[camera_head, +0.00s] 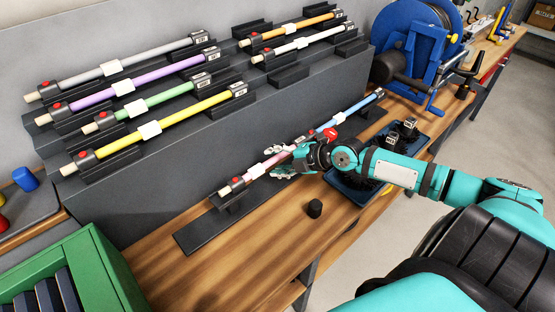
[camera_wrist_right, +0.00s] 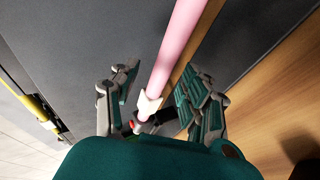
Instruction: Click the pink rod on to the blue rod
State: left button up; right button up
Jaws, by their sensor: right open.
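The pink rod (camera_head: 268,164) lies along the low dark rail on the bench, its near end in a black holder (camera_head: 232,197). The blue rod (camera_head: 357,108) lies further along the same line, to the upper right. A red-topped dark piece (camera_head: 329,134) shows where the two rods come near each other; I cannot tell whether they touch. My right gripper (camera_head: 283,162) is over the pink rod and hides part of it. In the right wrist view the pink rod (camera_wrist_right: 178,48) runs between the open fingers (camera_wrist_right: 160,98), near its white band (camera_wrist_right: 150,102).
A stepped grey rack (camera_head: 200,140) behind holds several coloured rods. A dark blue tray (camera_head: 350,190) with black parts stands by my right arm. A small black knob (camera_head: 315,208) stands on the bench. A green crate (camera_head: 100,258) is at lower left. The front wood is mostly clear.

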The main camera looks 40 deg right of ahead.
jog(key=v, duration=1.2)
dwell(0.3)
jog(key=shift+f, duration=0.1)
